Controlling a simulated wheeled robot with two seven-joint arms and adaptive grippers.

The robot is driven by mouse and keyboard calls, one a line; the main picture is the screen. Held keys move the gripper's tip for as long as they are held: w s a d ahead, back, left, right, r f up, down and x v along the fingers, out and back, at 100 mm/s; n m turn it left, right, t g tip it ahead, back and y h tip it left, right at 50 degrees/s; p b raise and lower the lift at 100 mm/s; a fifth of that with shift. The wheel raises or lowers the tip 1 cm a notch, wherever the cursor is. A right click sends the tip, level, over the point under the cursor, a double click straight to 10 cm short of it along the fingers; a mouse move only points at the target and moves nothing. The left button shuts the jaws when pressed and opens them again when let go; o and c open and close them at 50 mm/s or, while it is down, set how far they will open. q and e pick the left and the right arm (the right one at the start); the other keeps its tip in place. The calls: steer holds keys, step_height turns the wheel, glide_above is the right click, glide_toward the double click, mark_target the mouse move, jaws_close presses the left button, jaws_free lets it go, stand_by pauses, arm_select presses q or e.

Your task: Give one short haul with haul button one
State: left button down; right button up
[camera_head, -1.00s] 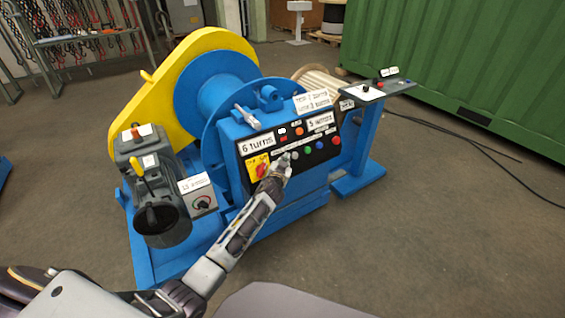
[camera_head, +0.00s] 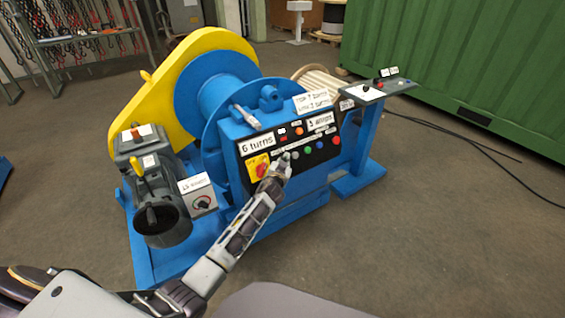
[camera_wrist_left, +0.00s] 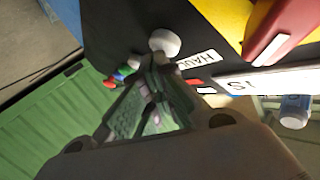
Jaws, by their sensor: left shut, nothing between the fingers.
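The blue winch carries a black control panel (camera_head: 318,158) with a row of coloured buttons. In the left wrist view, a round white button (camera_wrist_left: 164,41) sits beside a label reading HAUL; any number on it is hidden or unreadable. My left gripper (camera_head: 285,157) is shut and empty, in front of the left part of the button row. In the left wrist view its closed fingertips (camera_wrist_left: 150,68) are close to the white button. I cannot tell whether they touch it. My right gripper is not in view.
A red rotary switch on a yellow plate (camera_head: 254,175) is left of my gripper. Green (camera_head: 308,150), blue (camera_head: 320,145) and red (camera_head: 336,140) buttons lie to the right. A pedestal box (camera_head: 372,94) stands right of the winch. Open floor lies further right.

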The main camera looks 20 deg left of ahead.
arm_select(q)
steer(key=shift+s+d+r+p, duration=0.3)
steer(key=shift+s+d+r, duration=0.1)
steer(key=shift+s+d, duration=0.15)
steer(key=shift+d, duration=0.1)
stand_by(0.4)
steer(key=shift+s+d+r+p, duration=0.4)
steer(key=shift+s+d+r, duration=0.25)
steer(key=shift+d, duration=0.25)
steer(key=shift+s+d+r+p, duration=0.45)
steer(key=shift+s+d, duration=0.2)
steer(key=shift+d, duration=0.2)
